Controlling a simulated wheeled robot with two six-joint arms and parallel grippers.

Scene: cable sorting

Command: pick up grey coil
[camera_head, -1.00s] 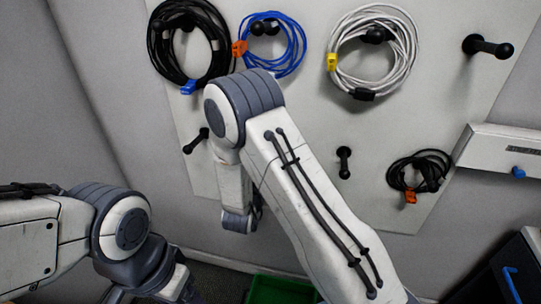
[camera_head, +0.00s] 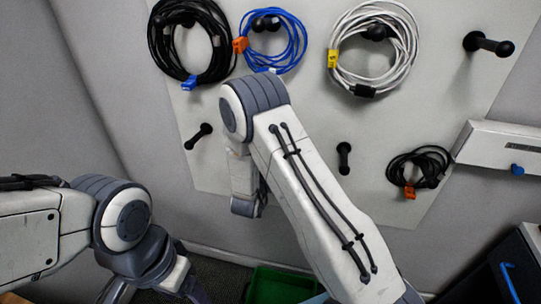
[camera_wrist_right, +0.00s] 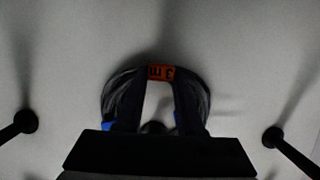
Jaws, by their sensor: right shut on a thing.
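In the right wrist view a grey coil (camera_wrist_right: 203,95) with an orange tag (camera_wrist_right: 161,73) arches around the dark fingers of my right gripper (camera_wrist_right: 156,95). The gripper is shut on the coil, and a pale wall surface lies behind it. The coil's lower part is hidden by the gripper body. In the head view my right arm hides this gripper and the coil. Another pale grey coil (camera_head: 407,63) with a yellow tag hangs on a peg at the board's top right. My left arm runs down to the bottom edge, its gripper out of sight.
A black coil (camera_head: 157,58), a blue coil (camera_head: 301,45) and a small black coil (camera_head: 421,157) hang on the board (camera_head: 300,120). Bare pegs stick out (camera_head: 344,158), (camera_head: 198,137), (camera_head: 489,44). A green bin (camera_head: 275,285) stands below.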

